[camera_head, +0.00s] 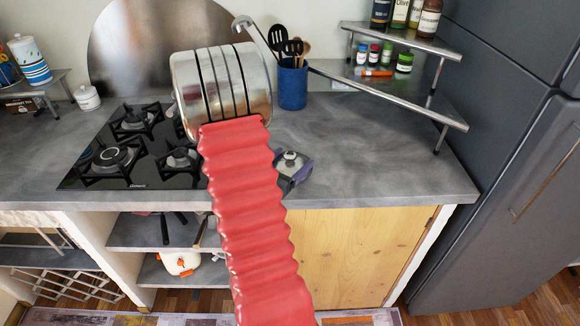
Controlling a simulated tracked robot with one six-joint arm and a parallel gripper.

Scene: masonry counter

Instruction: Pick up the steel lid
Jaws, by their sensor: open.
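The steel lid (291,160) is small and round with a dark knob. It is on the grey counter just right of my red ribbed arm, which covers its left side. A dark grey-purple angular piece against the lid looks like part of my gripper (287,183). Most of my gripper is hidden behind my arm. Its jaws are open. I cannot tell whether they touch the lid or only stand beside it.
A black gas hob (118,152) lies to the left. Behind the lid stand a blue utensil pot (293,88) and a steel corner shelf (385,92) with jars and bottles. A dark fridge (500,170) bounds the right. The counter (375,160) right of the lid is clear.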

